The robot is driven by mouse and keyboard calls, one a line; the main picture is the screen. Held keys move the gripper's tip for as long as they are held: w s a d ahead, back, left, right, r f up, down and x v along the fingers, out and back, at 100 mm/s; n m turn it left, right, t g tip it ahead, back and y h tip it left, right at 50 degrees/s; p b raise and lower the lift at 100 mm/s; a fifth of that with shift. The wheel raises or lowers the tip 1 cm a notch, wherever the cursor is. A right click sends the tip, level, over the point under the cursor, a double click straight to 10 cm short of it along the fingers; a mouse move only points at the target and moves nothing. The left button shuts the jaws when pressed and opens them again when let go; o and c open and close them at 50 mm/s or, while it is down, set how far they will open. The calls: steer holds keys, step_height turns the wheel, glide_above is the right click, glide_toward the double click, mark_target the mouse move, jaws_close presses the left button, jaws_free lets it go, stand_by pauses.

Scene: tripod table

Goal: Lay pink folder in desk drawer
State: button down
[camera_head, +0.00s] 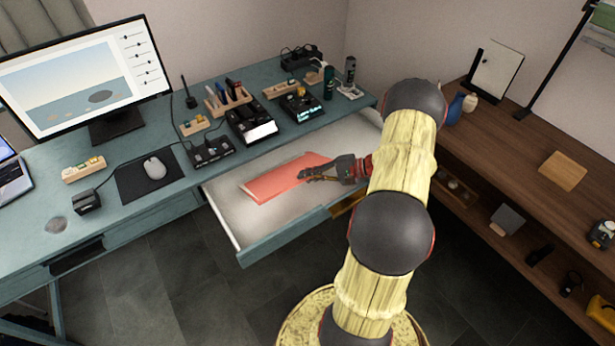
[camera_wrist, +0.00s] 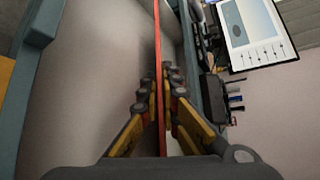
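The pink folder (camera_head: 278,181) is over the open desk drawer (camera_head: 226,208), inside its outline. In the wrist view the folder (camera_wrist: 157,60) shows edge-on as a thin red strip between my fingers. My gripper (camera_head: 309,176) is at the folder's right end. In the wrist view my gripper (camera_wrist: 160,100) has its fingers closed in on both sides of the folder. I cannot tell whether the folder touches the drawer floor. The drawer's pale interior (camera_wrist: 100,70) also shows in the wrist view, and my arm hides its right end.
The teal desk (camera_head: 130,217) holds a monitor (camera_head: 85,75), a mouse (camera_head: 154,167) on a dark mat, and several small devices and holders behind the drawer. A brown wooden shelf (camera_head: 500,150) stands at the right. The drawer's left part is bare.

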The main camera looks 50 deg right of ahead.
steer(key=c, duration=2.1)
jaws_free()
steer(key=shift+o, duration=0.7)
steer(key=v, duration=1.2)
steer(key=shift+r, duration=0.1)
